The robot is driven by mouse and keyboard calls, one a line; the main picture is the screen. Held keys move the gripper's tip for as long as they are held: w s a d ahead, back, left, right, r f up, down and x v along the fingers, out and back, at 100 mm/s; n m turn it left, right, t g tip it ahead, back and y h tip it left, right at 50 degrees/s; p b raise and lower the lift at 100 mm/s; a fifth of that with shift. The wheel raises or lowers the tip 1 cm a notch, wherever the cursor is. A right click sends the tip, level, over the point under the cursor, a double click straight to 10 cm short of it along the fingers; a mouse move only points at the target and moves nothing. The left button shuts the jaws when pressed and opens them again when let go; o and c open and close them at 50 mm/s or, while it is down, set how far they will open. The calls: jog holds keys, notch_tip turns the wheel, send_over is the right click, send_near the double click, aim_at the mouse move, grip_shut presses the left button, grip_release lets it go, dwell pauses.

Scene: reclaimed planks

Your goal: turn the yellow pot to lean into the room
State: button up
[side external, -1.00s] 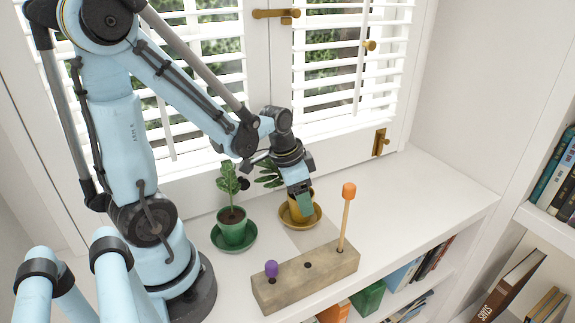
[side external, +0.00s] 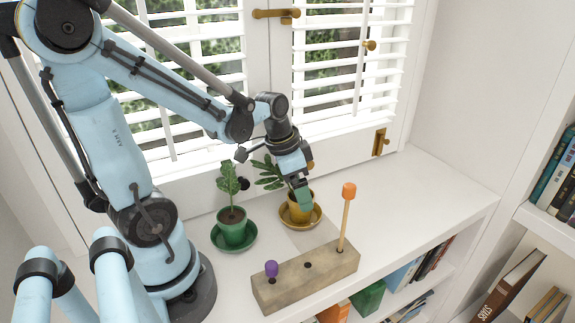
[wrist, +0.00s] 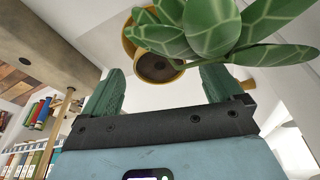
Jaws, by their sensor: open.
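The yellow pot (side external: 297,212) stands upright on its yellow saucer (side external: 314,222) on the white sill. Its broad-leaved plant (side external: 268,172) leans to the left and back, toward the window. My gripper (side external: 303,203) is open, its green fingers pointing down at the pot's upper right side and hiding part of it. In the wrist view, the fingers (wrist: 160,85) are spread apart. The pot's rim and dark soil (wrist: 155,66) show beyond the gap between them, with large leaves at the top right. I cannot tell whether a finger touches the pot.
A green pot (side external: 234,228) with a plant stands on a green saucer to the left. In front, a wooden block (side external: 300,277) holds a purple-topped peg (side external: 271,268) and a tall orange-topped stick (side external: 346,210). The sill to the right is clear. Window shutters stand behind.

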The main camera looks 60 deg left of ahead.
jog(key=d+v, duration=0.1)
jog(key=v, duration=0.8)
jog(key=w+d+f+n+t+y, duration=0.1)
jog(key=d+n+t, duration=0.1)
jog(key=d, duration=0.4)
jog(key=shift+w+f+t, duration=0.15)
jog(key=shift+f+t, duration=0.15)
jog(key=shift+t, duration=0.5)
jog(key=shift+d+n+t, duration=0.3)
jog(key=shift+d+n, duration=0.1)
jog(key=shift+d, duration=0.1)
jog(key=shift+w, duration=0.1)
jog(key=shift+a, duration=0.15)
